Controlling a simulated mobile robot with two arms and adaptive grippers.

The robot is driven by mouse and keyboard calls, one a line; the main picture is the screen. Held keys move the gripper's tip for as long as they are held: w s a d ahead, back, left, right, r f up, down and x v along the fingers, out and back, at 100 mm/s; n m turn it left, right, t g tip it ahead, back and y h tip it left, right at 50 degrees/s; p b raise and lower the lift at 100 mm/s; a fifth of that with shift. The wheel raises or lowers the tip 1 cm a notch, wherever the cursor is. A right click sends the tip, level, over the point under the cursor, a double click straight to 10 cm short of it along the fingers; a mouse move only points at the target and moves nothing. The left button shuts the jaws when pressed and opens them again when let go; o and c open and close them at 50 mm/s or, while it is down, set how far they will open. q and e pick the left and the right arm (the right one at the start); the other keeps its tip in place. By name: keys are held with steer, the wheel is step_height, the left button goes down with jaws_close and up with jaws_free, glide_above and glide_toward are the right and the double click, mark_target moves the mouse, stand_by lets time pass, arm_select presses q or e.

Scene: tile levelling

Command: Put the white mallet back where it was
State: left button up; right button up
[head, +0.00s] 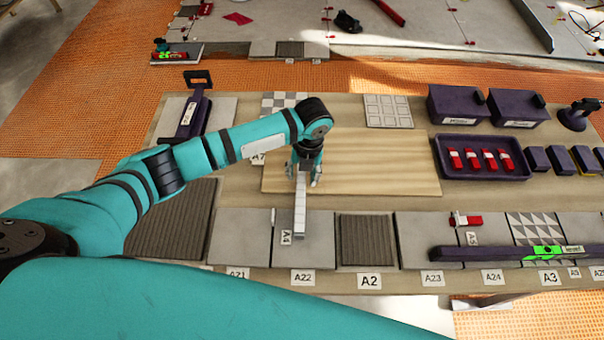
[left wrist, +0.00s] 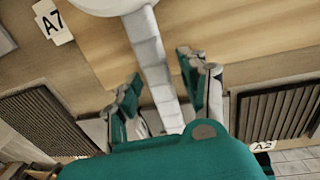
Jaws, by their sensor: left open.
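The white mallet's pale handle (head: 300,212) points toward the front, reaching from the wooden board (head: 390,165) over the tile with label A22. Its head is hidden behind my arm in the head view. In the left wrist view the handle (left wrist: 150,60) runs down from the round white head (left wrist: 105,4), which is cut off by the top edge. My left gripper (head: 304,176) is over the board. In the left wrist view its two fingers (left wrist: 167,95) are apart, one on each side of the handle, with gaps visible. My right gripper is not in view.
A purple tray (head: 484,176) with red-and-white pieces and purple boxes (head: 458,106) stand at the right. A purple level (head: 500,253) lies across the front-right tiles. A dark ribbed tile (head: 366,240) lies near label A2. The board's right part is clear.

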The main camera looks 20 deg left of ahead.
arm_select(q)
step_height(320, 180, up, 11)
steer(key=d, duration=0.1)
steer(key=shift+b, duration=0.3)
steer(key=shift+d, duration=0.1)
